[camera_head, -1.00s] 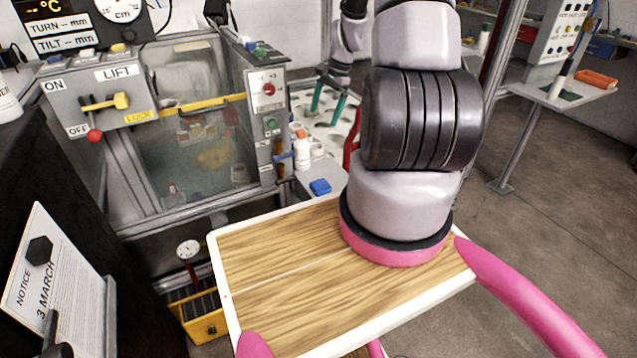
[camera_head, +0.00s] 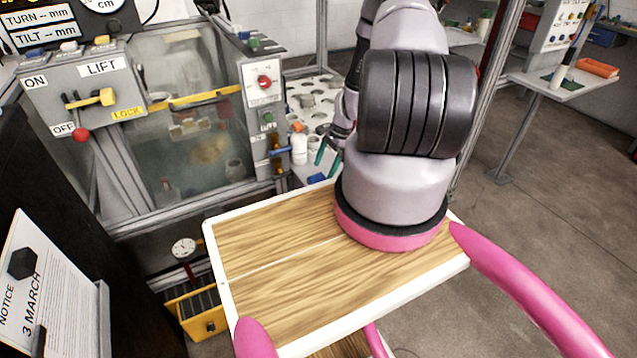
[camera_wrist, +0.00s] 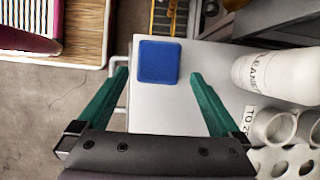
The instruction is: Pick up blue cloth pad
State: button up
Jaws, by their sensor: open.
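The blue cloth pad (camera_wrist: 159,62) lies flat on a light grey shelf (camera_wrist: 150,118) in the wrist view, close to the shelf's upper left corner. My gripper (camera_wrist: 159,80) is open and empty, with green fingers on either side of the pad in the picture. The fingers appear apart from the pad. In the head view the green fingers (camera_head: 326,156) show beside the arm, over the shelf.
A white bottle labelled as cleaner (camera_wrist: 282,75) stands right of the pad, near a rack with round holes (camera_wrist: 285,160). A glass-fronted cabinet (camera_head: 195,120) with levers stands at the left. My wooden-topped tray (camera_head: 270,300) is in front.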

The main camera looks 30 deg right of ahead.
aim_at(319, 179)
jog(key=x, duration=0.5)
jog(key=shift+a, duration=0.25)
jog(key=c, duration=1.3)
jog(key=shift+r, duration=5.05)
